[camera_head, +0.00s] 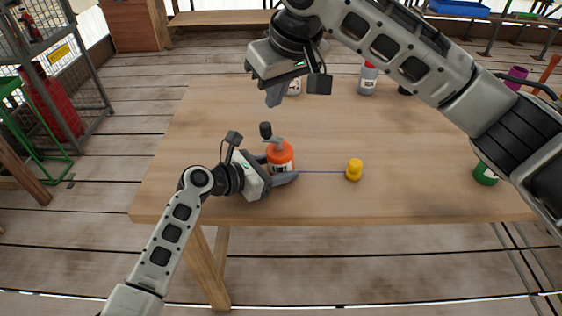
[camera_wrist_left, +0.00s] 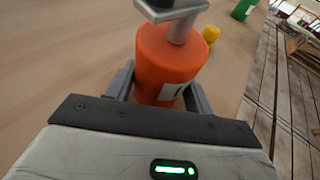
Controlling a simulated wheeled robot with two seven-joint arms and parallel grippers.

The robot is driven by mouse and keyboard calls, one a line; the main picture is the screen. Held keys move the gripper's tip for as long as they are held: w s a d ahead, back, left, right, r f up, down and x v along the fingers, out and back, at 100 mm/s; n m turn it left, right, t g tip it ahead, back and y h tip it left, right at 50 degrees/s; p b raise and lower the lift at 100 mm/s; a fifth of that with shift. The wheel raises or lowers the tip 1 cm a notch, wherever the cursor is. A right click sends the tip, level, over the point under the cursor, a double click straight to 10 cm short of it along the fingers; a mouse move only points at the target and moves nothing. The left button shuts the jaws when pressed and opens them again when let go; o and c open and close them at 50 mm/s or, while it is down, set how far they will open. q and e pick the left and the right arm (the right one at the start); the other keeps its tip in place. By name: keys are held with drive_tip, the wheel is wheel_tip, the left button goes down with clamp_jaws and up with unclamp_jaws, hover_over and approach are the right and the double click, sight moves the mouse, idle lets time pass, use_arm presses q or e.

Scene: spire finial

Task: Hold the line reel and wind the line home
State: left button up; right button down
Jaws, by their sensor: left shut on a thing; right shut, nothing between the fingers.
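The orange line reel (camera_head: 280,156) stands upright near the front left of the table. Its crank arm and black knob (camera_head: 265,130) stick up at the top. My left gripper (camera_head: 283,170) is shut around the reel's body; the left wrist view shows the orange reel (camera_wrist_left: 168,62) between both fingers. A thin blue line (camera_head: 322,172) runs right from the reel to a small yellow piece (camera_head: 354,169) on the table. The yellow piece also shows in the left wrist view (camera_wrist_left: 211,35). My right gripper (camera_head: 276,94) is shut and empty, above the table behind the reel.
The wooden table (camera_head: 200,125) is bare around the reel. Bottles, one of them grey with a red cap (camera_head: 367,80), stand at the back. A green object (camera_head: 485,174) stands at the right, near my right arm. A purple cup (camera_head: 517,76) is at the far right.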

drive_tip(key=m, duration=0.1)
hover_over(268, 139)
drive_tip(key=s+d, duration=0.2)
drive_tip(key=s, duration=0.1)
wheel_tip(268, 139, down, 6)
drive_tip(key=shift+w, duration=0.25)
drive_tip(key=shift+f, duration=0.15)
idle(1.7)
drive_tip(key=shift+f, duration=1.45)
drive_tip(key=shift+w+a, duration=0.15)
drive_tip(key=shift+w+a, duration=0.25)
drive_tip(key=shift+w, duration=0.45)
drive_tip(key=shift+s+a+r, duration=0.1)
drive_tip(key=shift+a, duration=0.15)
wheel_tip(268, 139, up, 7)
idle(0.6)
